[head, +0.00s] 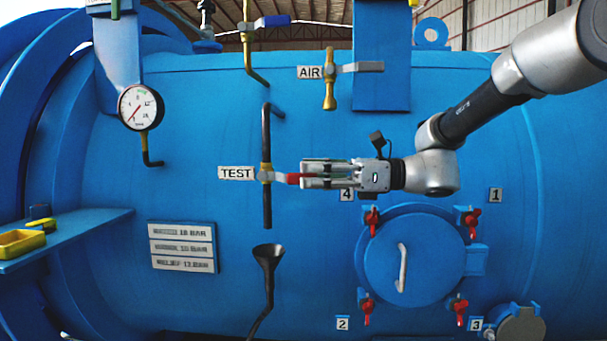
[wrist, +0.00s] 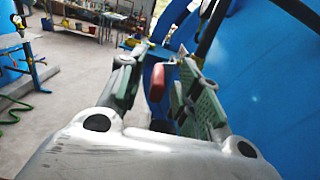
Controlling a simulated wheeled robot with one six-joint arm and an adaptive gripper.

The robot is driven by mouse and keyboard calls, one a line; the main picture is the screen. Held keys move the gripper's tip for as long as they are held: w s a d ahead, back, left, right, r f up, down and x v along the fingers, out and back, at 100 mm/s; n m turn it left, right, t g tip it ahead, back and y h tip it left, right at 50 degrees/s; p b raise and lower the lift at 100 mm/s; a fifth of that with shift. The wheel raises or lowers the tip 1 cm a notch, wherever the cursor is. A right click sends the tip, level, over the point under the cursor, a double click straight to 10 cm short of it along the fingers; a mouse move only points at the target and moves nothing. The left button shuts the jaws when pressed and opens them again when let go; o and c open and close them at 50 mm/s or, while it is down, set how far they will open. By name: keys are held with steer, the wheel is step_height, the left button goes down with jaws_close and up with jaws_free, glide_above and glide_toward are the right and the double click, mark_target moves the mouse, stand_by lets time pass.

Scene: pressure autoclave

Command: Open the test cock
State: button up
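The test cock (head: 266,174) is on a dark vertical pipe on the blue vessel, right of the TEST label (head: 236,173). Its lever has a red grip (head: 292,178) pointing right, across the pipe. My gripper (head: 303,176) reaches in from the right, level with the lever, its fingers around the grip's outer end. In the wrist view the red grip (wrist: 158,82) lies between the two spread fingers, nearer the right one, with a gap on the left. The gripper looks open; contact with the right finger cannot be told. The fingers hide the lever's outer end in the head view.
A black funnel (head: 268,256) stands below the test pipe. The AIR valve (head: 330,92) is above my gripper. A round hatch (head: 430,262) with red clamps is below right. A pressure gauge (head: 141,107) and a blue shelf (head: 75,233) are at left.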

steer(key=shift+a, duration=1.15)
steer(key=shift+c, duration=0.4)
jaws_close()
